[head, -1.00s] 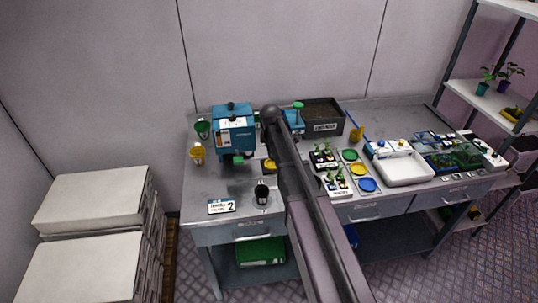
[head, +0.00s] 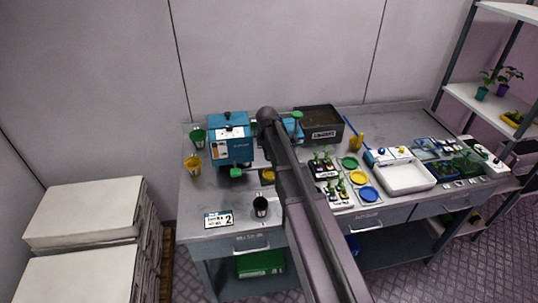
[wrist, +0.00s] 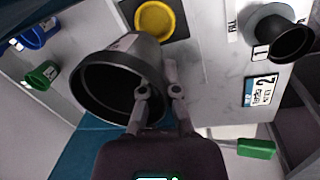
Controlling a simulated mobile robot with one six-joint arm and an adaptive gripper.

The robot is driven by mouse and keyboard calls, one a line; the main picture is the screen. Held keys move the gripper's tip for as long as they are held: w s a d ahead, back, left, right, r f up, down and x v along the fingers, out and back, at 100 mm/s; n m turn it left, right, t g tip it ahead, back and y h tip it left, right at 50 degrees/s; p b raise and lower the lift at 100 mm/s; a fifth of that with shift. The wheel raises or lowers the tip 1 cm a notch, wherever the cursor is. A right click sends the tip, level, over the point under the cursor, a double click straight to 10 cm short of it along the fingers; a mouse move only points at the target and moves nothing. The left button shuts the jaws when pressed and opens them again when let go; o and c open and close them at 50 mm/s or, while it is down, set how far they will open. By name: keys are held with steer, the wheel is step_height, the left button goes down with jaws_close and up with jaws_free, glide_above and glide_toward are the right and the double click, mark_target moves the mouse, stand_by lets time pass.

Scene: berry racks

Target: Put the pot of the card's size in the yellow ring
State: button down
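The card (head: 219,219) bears a large 2 and lies at the table's front left; it also shows in the wrist view (wrist: 262,90). The yellow ring (head: 268,176) sits on a dark square, partly behind my arm; in the wrist view it is at the top (wrist: 155,18). A black pot (head: 260,207) stands in front of it, seen also at the wrist view's upper right (wrist: 290,42). My gripper (wrist: 160,95) is shut on the wall of a large black pot (wrist: 108,85), one finger inside the rim, one outside. My arm hides this pot in the head view.
A blue machine (head: 231,146) stands behind the card. A dark soil bin (head: 322,134), coloured discs (head: 358,177) and a white tray (head: 405,178) are to the right.

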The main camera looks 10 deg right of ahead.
steer(key=shift+a+f, duration=0.15)
steer(key=shift+f, duration=0.1)
steer(key=b, duration=0.8)
glide_above(270, 179)
steer(key=f, duration=0.8)
steer(key=shift+w+a, duration=0.15)
steer(key=shift+w, duration=0.1)
steer(key=shift+f+b, duration=0.65)
steer(key=shift+b, duration=0.25)
stand_by(0.4)
steer(key=c, duration=0.7)
jaws_free()
